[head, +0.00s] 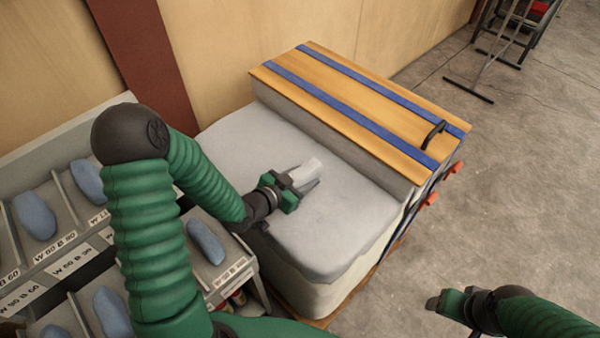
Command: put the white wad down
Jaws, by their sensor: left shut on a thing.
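The white wad (312,167) is a small pale piece between the fingers of my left gripper (304,179). My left gripper is shut on it, over the middle of a big block with a grey-white top (330,228). I cannot tell whether the wad touches that top. My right gripper (440,303) is at the lower right, over the floor and away from the block. Its fingers are small in view and I cannot tell whether they are open or shut.
A wooden board with blue straps (350,105) and a black handle (433,134) lies along the block's back right. A rack (60,262) with labelled bins and blue-grey pieces stands at left. A metal stand (490,55) is far off.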

